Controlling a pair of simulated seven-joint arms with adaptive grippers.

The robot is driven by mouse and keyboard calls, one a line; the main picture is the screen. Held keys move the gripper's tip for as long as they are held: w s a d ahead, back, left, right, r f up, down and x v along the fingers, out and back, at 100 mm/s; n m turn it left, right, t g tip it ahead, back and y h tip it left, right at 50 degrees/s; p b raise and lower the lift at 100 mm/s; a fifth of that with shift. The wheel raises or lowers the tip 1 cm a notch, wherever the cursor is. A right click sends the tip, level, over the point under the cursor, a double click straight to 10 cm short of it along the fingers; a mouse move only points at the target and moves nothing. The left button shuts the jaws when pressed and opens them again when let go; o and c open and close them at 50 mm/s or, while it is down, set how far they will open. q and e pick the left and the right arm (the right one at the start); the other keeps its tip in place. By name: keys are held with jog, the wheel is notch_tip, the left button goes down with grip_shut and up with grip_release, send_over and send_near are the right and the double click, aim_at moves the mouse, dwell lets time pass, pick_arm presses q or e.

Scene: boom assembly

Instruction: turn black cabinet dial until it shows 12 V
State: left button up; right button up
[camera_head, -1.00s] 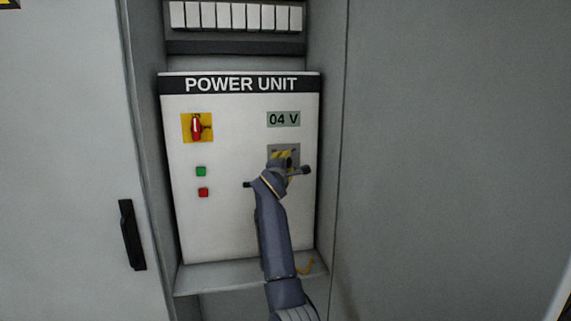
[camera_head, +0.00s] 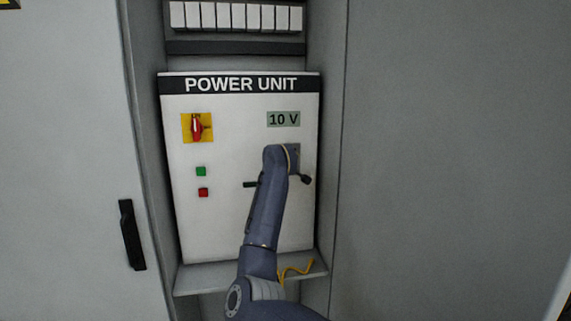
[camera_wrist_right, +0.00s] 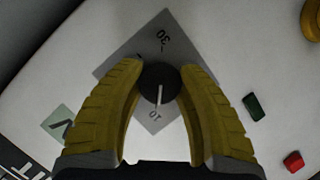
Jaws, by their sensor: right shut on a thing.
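The black cabinet dial (camera_wrist_right: 159,84) is round with a white pointer line, on a grey square plate (camera_wrist_right: 117,68) marked 30 and 10 in the right wrist view. The pointer is toward the 10. My right gripper (camera_wrist_right: 159,70) has its yellow fingers on both sides of the dial, shut on it. In the head view my right arm and wrist hide the dial and most of its plate (camera_head: 295,158). The display (camera_head: 283,119) above reads 10 V. My left gripper is not in view.
The white power unit panel (camera_head: 220,225) also bears a red switch on a yellow plate (camera_head: 197,127), a green button (camera_head: 201,171) and a red button (camera_head: 203,192). A cabinet door with a black handle (camera_head: 132,235) is at left. A yellow cable (camera_head: 297,268) lies on the shelf below.

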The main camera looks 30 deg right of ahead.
jog(key=shift+f+m+y, duration=0.1)
jog(key=shift+m+y, duration=0.7)
jog(key=shift+m, duration=0.3)
jog(key=o, duration=1.2)
jog(key=shift+o, duration=0.2)
jog(key=v, duration=1.2)
jog(key=shift+d, duration=0.1)
